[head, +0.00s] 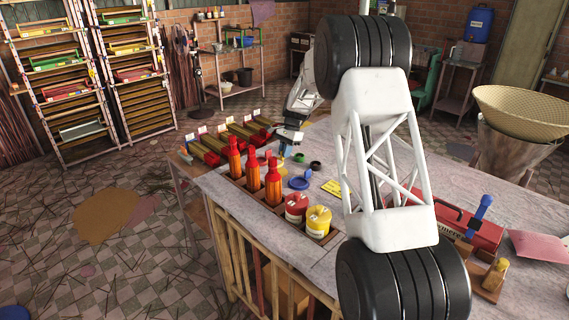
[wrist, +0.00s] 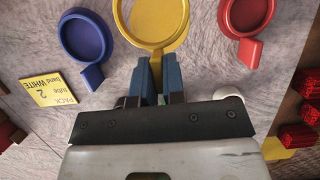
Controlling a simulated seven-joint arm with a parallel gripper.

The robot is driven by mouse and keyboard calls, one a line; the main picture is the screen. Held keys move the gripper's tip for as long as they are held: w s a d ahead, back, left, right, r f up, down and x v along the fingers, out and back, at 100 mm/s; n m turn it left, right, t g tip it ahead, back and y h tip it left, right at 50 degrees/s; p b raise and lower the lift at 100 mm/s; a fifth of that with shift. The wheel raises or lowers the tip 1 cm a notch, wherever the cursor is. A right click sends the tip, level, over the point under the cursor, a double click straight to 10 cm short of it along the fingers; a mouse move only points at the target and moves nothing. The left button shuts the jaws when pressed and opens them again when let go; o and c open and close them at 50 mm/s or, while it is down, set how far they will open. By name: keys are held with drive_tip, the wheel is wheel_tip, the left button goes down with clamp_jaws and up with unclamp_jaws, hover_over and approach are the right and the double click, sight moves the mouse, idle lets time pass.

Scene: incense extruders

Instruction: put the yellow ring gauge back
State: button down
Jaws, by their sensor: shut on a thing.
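The yellow ring gauge (wrist: 152,22) is at the top centre of the wrist view, a round yellow piece with a raised rim. Its short handle points down between my fingers. My gripper (wrist: 158,72) has blue fingers and is shut on that handle, which they mostly hide. The ring looks larger than its neighbours; I cannot tell whether it touches the table. In the head view my gripper (head: 283,148) is low over the workbench, behind the orange-red bottles, and the yellow ring is largely hidden.
A blue ring gauge (wrist: 87,38) lies left of the yellow one and a red ring gauge (wrist: 247,16) lies right. A yellow card (wrist: 52,92) lies at left. Orange-red bottles (head: 253,167), a red tub (head: 296,207) and a yellow tub (head: 318,221) stand along the bench's near edge.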

sight(285, 169)
drive_tip(key=shift+f, duration=0.55)
drive_tip(key=shift+f, duration=1.85)
drive_tip(key=shift+f, duration=0.1)
drive_tip(key=c, duration=1.2)
unclamp_jaws()
drive_tip(key=v, duration=1.2)
